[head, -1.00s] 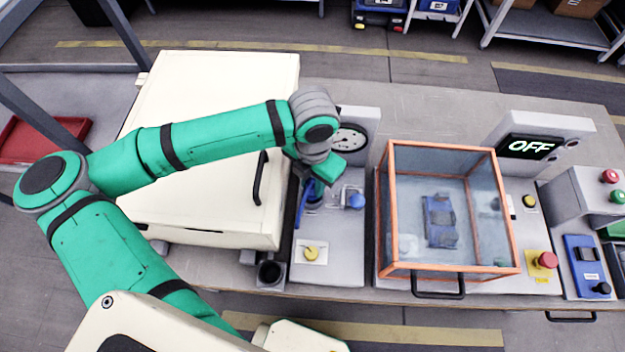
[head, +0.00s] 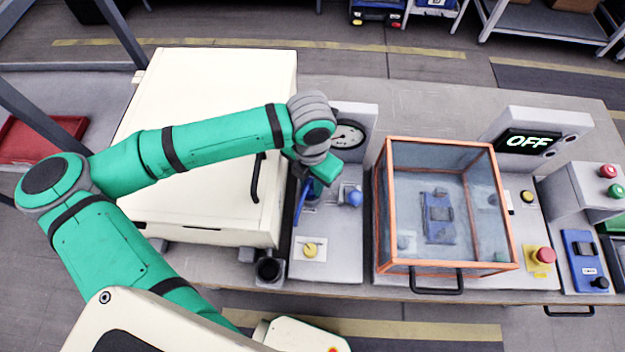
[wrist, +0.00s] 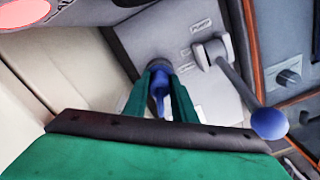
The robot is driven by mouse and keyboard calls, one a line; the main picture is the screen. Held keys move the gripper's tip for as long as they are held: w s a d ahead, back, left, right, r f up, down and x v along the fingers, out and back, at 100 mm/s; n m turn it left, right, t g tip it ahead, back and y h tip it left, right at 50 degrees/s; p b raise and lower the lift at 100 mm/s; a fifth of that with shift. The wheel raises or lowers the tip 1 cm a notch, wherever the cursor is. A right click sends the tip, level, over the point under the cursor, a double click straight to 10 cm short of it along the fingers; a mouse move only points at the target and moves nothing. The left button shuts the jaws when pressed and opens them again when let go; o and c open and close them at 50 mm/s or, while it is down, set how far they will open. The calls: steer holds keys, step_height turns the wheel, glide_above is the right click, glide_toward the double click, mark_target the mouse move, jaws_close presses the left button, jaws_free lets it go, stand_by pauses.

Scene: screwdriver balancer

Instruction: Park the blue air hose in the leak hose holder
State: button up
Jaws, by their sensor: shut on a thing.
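My gripper (head: 316,186) is over the grey test panel, just right of the cream cabinet. In the wrist view its two green fingers (wrist: 160,85) are shut on the blue air hose (wrist: 159,88). In the head view a strip of the blue hose (head: 301,203) hangs to the left of the fingers; the rest is hidden by my gripper. A black round cup (head: 268,268), which looks like the hose holder, stands at the panel's front left corner. It is empty and apart from my gripper.
A blue-knobbed lever (head: 354,198) is close right of my gripper; its blue ball (wrist: 269,123) is near in the wrist view. A yellow knob (head: 310,250) lies in front, a gauge (head: 347,136) behind. The cream cabinet's black handle (head: 256,178) and an orange-framed clear box (head: 381,235) flank the panel.

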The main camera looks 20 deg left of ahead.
steer(key=shift+a, duration=0.15)
steer(key=o, duration=1.2)
steer(key=shift+s, duration=0.1)
steer(key=shift+c, duration=0.2)
step_height(320, 180, up, 11)
steer(key=shift+w+f, duration=0.1)
steer(key=shift+w, duration=0.1)
steer(key=shift+s+d, duration=0.1)
steer(key=shift+d, duration=0.1)
